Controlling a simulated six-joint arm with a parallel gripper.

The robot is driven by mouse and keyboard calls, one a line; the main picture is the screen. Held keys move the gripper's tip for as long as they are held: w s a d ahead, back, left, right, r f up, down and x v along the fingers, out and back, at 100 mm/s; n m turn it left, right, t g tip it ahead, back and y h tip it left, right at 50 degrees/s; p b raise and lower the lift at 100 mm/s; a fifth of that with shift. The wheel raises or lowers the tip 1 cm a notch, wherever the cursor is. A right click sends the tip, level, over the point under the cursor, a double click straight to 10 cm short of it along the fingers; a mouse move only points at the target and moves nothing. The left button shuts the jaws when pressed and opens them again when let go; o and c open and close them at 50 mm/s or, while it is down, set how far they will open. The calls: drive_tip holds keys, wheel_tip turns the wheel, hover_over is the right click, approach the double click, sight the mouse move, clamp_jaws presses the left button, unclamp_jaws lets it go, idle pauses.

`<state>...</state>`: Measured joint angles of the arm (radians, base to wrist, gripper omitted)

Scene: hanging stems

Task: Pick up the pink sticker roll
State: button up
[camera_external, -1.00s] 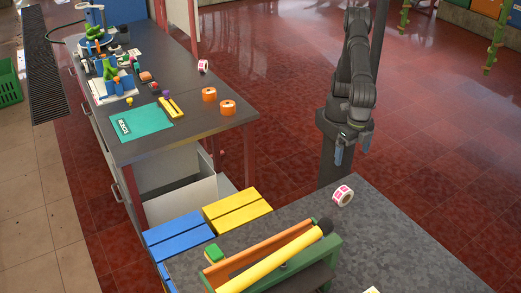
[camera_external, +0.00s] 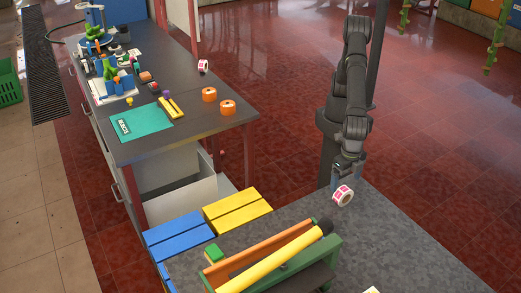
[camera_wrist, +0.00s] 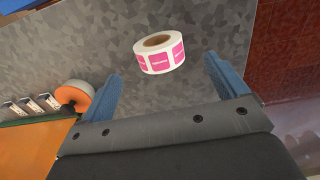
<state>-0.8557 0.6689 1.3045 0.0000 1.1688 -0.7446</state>
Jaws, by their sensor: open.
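The pink sticker roll (camera_external: 343,195) is a white roll with pink labels and a brown core. It lies on the grey table near its far edge. In the wrist view the roll (camera_wrist: 160,54) is ahead of my fingertips, roughly midway between them and apart from both. My gripper (camera_external: 350,184) is just behind the roll in the external view, low over the table edge. In the wrist view my gripper (camera_wrist: 163,73) is open, with a blue finger on each side and nothing between them. The roll partly hides the fingers in the external view.
A green, orange and yellow roller device (camera_external: 285,262) stands on the grey table (camera_external: 400,225), left of the roll. An orange round part (camera_wrist: 74,96) is left of my left finger. Another table (camera_external: 190,120) holds two orange rolls and a similar pink roll (camera_external: 203,66).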

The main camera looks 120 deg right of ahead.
sight(342, 195)
wheel_tip(342, 195, down, 8)
drive_tip(key=shift+d+f, duration=0.1)
drive_tip(key=shift+d, duration=0.05)
drive_tip(key=c, duration=1.1)
